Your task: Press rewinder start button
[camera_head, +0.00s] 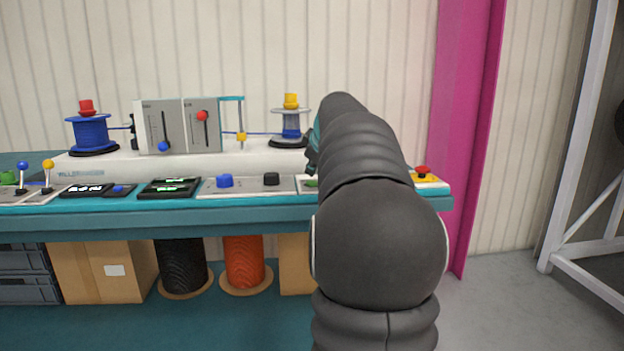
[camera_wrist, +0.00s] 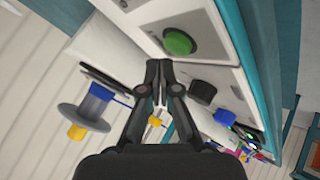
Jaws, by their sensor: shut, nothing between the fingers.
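A round green button (camera_wrist: 179,42) sits on a grey plate on the panel in the wrist view. In the head view, part of a green button (camera_head: 311,183) shows at the bench's front edge, beside my arm, which hides the rest of its plate. My gripper (camera_wrist: 158,68) is shut and empty, its fingertips close below and left of the green button in the wrist view. Whether the fingertips touch anything is unclear. In the head view my arm mostly hides the gripper. The rewinder (camera_head: 200,163) has a blue spool (camera_head: 91,132) at left and a grey reel (camera_head: 291,126) at right.
A black knob (camera_head: 271,179) and a blue knob (camera_head: 225,180) stand left of the green button. A red emergency stop (camera_head: 422,171) on a yellow base is to the right of my arm. Two levers (camera_head: 34,175) stand at far left. A magenta column (camera_head: 466,120) rises behind.

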